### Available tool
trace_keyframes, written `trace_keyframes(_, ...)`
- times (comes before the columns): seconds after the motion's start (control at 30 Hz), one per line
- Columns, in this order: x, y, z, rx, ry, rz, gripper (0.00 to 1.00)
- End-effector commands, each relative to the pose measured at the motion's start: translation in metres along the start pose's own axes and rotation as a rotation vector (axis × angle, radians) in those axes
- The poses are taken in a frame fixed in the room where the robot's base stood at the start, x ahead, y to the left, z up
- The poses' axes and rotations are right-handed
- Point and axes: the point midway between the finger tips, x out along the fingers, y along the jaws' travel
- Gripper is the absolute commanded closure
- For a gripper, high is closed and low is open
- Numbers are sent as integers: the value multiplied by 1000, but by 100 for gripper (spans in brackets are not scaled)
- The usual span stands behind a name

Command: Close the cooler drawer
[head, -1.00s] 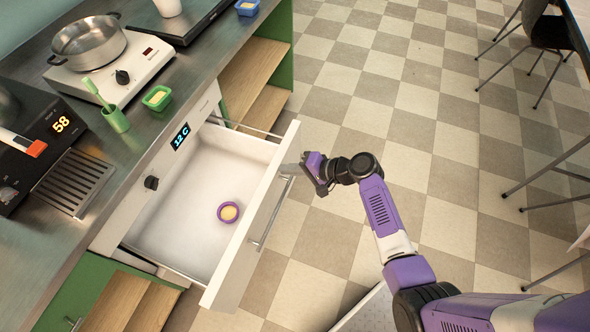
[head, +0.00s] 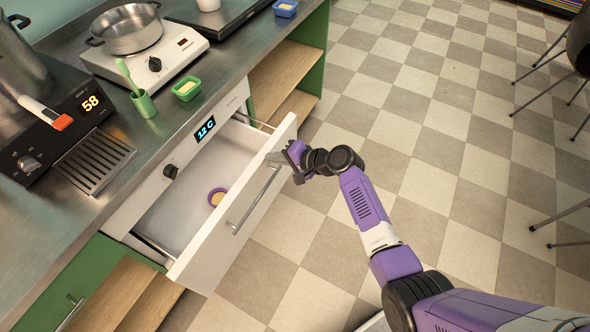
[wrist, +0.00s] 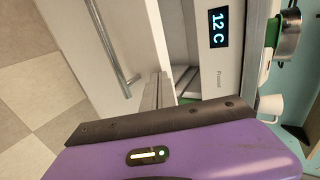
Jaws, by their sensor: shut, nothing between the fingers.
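The white cooler drawer (head: 176,208) stands pulled out of the counter, under the panel (head: 205,129) that reads 12 C. In the wrist view the drawer front and handle (wrist: 108,48) show at left and the display (wrist: 219,29) at upper right.
Open wooden shelves (head: 285,72) lie beyond the drawer. The counter above holds a pot on a hot plate (head: 140,52), a green cup (head: 143,103), a green dish (head: 186,90) and a scale-like device (head: 75,140). The checkered floor to the right is clear; chairs stand far right.

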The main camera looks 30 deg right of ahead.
Motion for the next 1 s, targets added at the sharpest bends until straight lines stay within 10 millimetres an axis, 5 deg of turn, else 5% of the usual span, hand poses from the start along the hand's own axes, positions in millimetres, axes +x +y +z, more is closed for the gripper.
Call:
trace_keyframes(0.2, 56, -27, 1, -4, -2, -2, 100)
trace_keyframes(0.5, 107, -57, 0, -1, -1, -1, 100)
trace_keyframes(1.0, 130, -75, 0, 0, 0, 0, 100)
